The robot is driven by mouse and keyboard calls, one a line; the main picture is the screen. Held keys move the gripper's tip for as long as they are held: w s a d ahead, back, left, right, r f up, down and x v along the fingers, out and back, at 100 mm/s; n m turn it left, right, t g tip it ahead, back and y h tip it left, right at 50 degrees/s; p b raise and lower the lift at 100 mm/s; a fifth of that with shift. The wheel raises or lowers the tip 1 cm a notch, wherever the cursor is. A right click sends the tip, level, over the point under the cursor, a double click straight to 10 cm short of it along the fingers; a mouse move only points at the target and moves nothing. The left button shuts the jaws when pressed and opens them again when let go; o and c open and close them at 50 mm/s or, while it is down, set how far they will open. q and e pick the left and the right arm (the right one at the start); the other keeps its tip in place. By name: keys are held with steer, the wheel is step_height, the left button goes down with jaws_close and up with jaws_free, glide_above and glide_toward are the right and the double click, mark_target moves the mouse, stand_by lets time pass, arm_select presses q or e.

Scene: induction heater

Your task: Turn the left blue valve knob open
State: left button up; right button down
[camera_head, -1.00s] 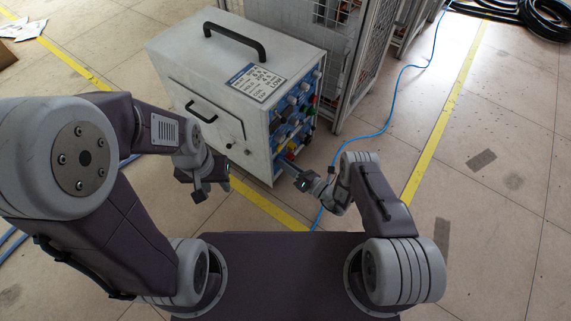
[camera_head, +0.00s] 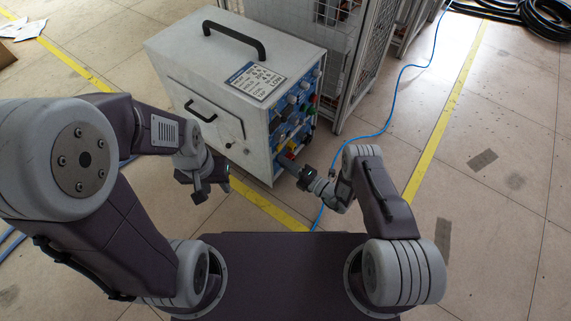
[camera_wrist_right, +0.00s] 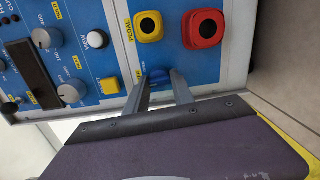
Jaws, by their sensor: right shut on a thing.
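The heater cabinet (camera_head: 194,62) stands on the floor with its control panel facing right in the head view. In the right wrist view, a small blue valve knob (camera_wrist_right: 157,77) sits low on the blue panel (camera_wrist_right: 205,68). My right gripper (camera_wrist_right: 160,82) has its two fingers on either side of this knob and is shut on it. The knob is partly hidden by the fingers. In the head view my right gripper (camera_head: 288,164) is at the panel's lower edge. My left gripper (camera_head: 200,191) hangs empty in front of the cabinet, its fingers apart.
Grey dials (camera_wrist_right: 70,92) are to the left. A wire cage (camera_head: 352,55) stands behind the cabinet. A blue hose (camera_head: 400,85) crosses the floor.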

steer(key=shift+m+g+b, duration=0.4)
steer(key=shift+m+b, duration=0.55)
steer(key=shift+m, duration=3.65)
steer(key=shift+d, duration=0.1)
steer(key=c, duration=1.1)
jaws_free()
steer(key=shift+r, duration=0.1)
